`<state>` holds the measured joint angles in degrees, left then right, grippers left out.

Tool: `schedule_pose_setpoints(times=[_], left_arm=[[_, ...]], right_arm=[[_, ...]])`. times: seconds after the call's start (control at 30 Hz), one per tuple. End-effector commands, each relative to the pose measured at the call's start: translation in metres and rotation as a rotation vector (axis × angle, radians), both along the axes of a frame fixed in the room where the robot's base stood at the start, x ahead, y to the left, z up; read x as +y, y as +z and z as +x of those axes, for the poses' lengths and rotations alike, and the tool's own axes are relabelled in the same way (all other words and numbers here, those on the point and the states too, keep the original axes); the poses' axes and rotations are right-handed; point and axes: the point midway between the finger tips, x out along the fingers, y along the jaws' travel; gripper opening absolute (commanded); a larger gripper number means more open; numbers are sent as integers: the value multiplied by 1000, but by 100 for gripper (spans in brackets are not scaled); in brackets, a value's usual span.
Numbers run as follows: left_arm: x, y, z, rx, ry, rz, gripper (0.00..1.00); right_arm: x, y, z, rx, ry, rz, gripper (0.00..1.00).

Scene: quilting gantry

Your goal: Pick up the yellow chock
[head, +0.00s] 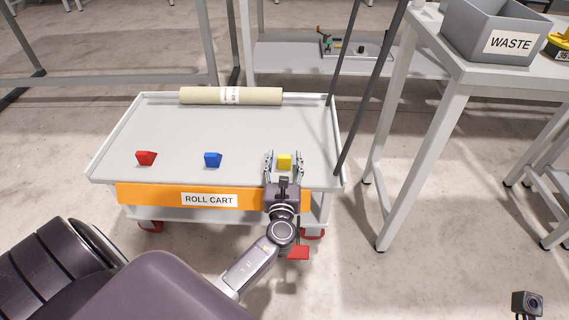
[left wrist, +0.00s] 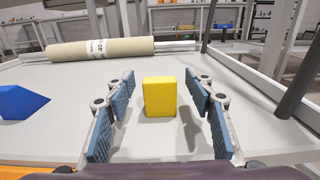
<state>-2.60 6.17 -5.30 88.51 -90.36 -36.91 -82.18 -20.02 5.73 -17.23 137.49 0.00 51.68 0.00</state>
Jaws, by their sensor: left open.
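The yellow chock (head: 285,161) sits on the top of the roll cart (head: 245,130), near its front right. My left gripper (head: 284,158) is open, with one finger on each side of the chock. In the left wrist view the yellow chock (left wrist: 159,97) stands between the two blue-padded fingers of my left gripper (left wrist: 162,105), with a gap on both sides. The gap on the right looks wider at the near end.
A blue chock (head: 213,160) and a red chock (head: 146,158) lie on the cart to the left. A beige roll (head: 210,96) lies along the back. Dark poles (head: 368,95) rise at the cart's right edge. A grey WASTE bin (head: 495,32) stands on a table at right.

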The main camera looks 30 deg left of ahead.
Motion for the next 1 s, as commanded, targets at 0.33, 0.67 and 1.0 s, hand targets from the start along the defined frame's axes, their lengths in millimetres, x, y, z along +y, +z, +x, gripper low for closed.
schedule_pose_setpoints(times=[0.33, 0.67, 1.0], left_arm=[[9, 0, 15, 1, 0, 0, 49], [9, 0, 14, 1, 0, 0, 20], [9, 1, 14, 1, 0, 1, 2]], right_arm=[[0, -5, 0, 2, -1, -1, 0], [0, -5, 0, 2, 0, -1, 0], [0, -5, 0, 2, 0, -1, 0]])
